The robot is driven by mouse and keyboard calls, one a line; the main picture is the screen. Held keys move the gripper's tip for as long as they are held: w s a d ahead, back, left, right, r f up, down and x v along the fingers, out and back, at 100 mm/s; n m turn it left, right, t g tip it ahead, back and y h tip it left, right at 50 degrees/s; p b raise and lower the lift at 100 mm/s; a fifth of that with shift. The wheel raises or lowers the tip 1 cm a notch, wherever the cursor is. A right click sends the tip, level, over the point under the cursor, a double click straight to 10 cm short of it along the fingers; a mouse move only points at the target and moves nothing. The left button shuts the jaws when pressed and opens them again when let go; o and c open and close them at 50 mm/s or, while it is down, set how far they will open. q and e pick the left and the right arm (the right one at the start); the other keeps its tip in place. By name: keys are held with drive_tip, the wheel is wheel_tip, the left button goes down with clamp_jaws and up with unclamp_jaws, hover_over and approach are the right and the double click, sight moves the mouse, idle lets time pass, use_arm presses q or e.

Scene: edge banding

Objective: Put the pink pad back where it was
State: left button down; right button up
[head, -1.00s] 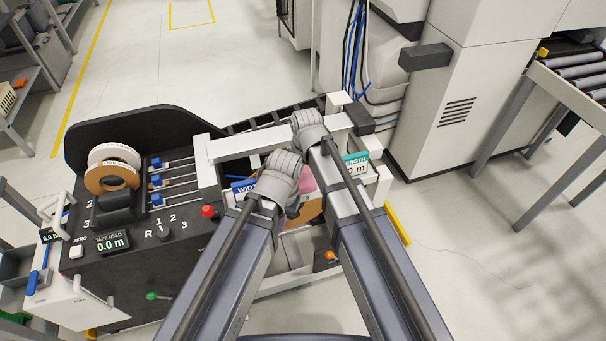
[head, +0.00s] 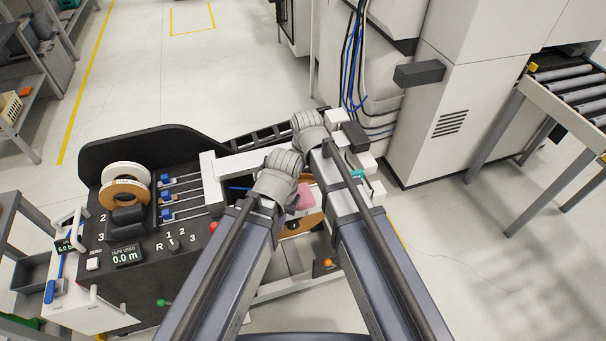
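The pink pad (head: 306,197) shows in part in the head view, just right of my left gripper and between my two arms. My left gripper (head: 280,172) is over the middle of the edge banding machine, with its back to the camera. Its fingertips are hidden, so I cannot tell whether it touches or holds the pad. My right gripper (head: 308,127) is farther off, near the white bar at the machine's far right end. Its fingertips are hidden too.
The black panel (head: 185,262) carries tape rolls (head: 125,185), blue sliders (head: 166,197), a red button (head: 214,226) and a tape display (head: 125,256). A brown round part (head: 306,219) lies below the pad. A tall white cabinet (head: 440,140) stands right; open floor lies front right.

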use_arm(q)
wheel_tip(320, 180, up, 3)
drive_tip(key=shift+p, duration=0.9)
use_arm(e)
wheel_tip(320, 180, up, 3)
drive_tip(key=shift+s+r, duration=0.1)
drive_tip(key=shift+s, duration=0.05)
